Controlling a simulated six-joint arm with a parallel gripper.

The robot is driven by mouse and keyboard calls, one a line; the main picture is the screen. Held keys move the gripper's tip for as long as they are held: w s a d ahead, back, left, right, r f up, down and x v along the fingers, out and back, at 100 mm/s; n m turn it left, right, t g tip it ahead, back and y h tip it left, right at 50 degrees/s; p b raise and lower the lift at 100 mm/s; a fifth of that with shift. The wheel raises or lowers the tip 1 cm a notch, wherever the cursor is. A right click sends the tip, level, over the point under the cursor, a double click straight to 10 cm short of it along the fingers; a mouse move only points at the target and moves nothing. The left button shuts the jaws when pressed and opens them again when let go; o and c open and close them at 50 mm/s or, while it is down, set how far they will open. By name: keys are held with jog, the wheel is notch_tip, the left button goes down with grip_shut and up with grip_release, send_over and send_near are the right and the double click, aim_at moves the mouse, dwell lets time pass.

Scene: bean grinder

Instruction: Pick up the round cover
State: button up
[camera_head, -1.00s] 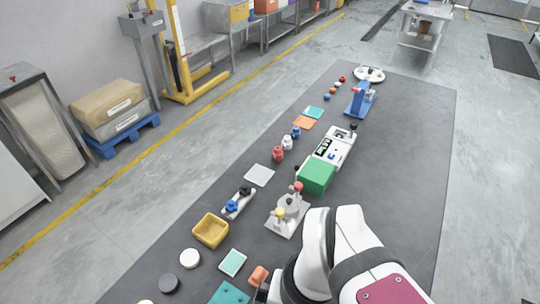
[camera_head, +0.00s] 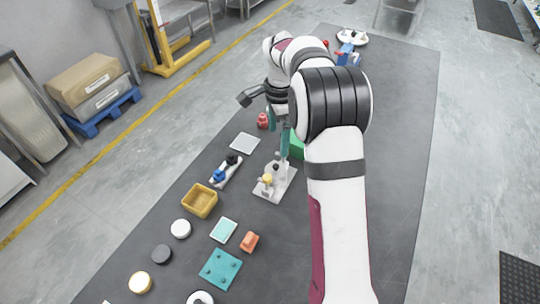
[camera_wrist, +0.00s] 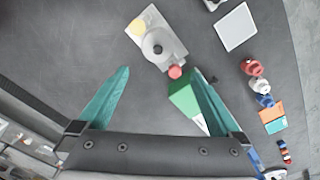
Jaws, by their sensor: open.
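A grey round cover with a small dark knob (camera_wrist: 157,44) sits on a light grinder base (camera_wrist: 180,47) in the wrist view. A red knob (camera_wrist: 175,72) and a yellow knob (camera_wrist: 138,27) stand on either side of it. My gripper (camera_wrist: 160,72) has two teal fingers, spread apart and empty. In the head view my gripper (camera_head: 278,143) hangs above the far end of the base, pointing down. The cover lies ahead of the fingertips, apart from them.
A green block (camera_wrist: 185,101) is close by the right finger. A yellow tray (camera_head: 200,201), white disc (camera_head: 180,229), dark disc (camera_head: 161,254) and teal plate (camera_head: 221,269) lie on the dark mat. Red, white and blue pieces stand right in the wrist view.

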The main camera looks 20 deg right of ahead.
aim_at(276, 165)
jog(key=f, duration=1.2)
jog(key=shift+s+a, duration=0.25)
jog(key=shift+s, duration=0.05)
jog(key=c, duration=1.3)
jog(key=shift+o, duration=0.2)
jog(key=shift+r, duration=0.1)
